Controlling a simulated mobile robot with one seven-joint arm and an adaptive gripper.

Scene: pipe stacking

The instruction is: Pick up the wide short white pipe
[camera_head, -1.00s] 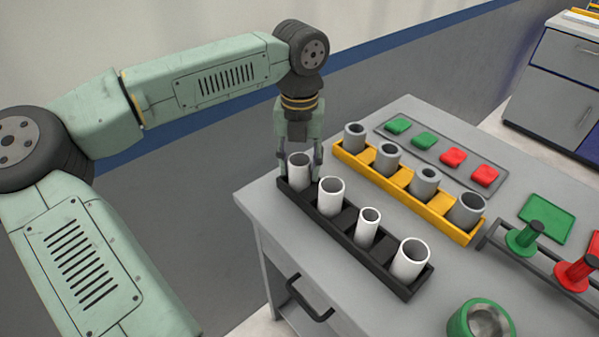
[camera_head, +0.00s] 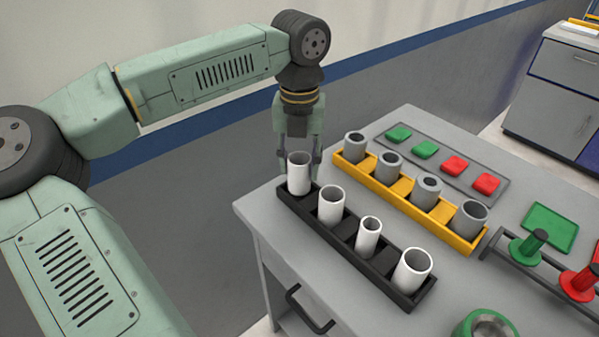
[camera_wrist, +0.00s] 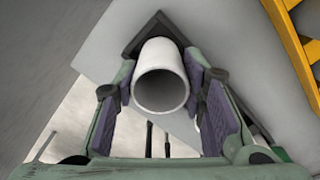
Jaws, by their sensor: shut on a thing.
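A wide white pipe (camera_head: 299,177) is at the left end of the black rack (camera_head: 345,236), upright and hollow. My gripper (camera_head: 300,166) points down and is shut on this pipe, one finger on each side. The pipe sits slightly high over its slot; whether its lower end is fully clear of the rack is hard to tell. In the wrist view the white pipe (camera_wrist: 160,90) is between the two purple finger pads, its round mouth facing the camera. Several other white pipes stand in the rack, including a narrow one (camera_head: 368,240) and a wide one (camera_head: 412,272) at the right end.
A yellow rack (camera_head: 400,186) with several grey pipes stands just behind. A grey tray (camera_head: 447,165) with green and red blocks lies beyond. Green (camera_head: 529,244) and red spools and a green ring (camera_head: 487,326) are at the right. The grey table's left edge is close to my gripper.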

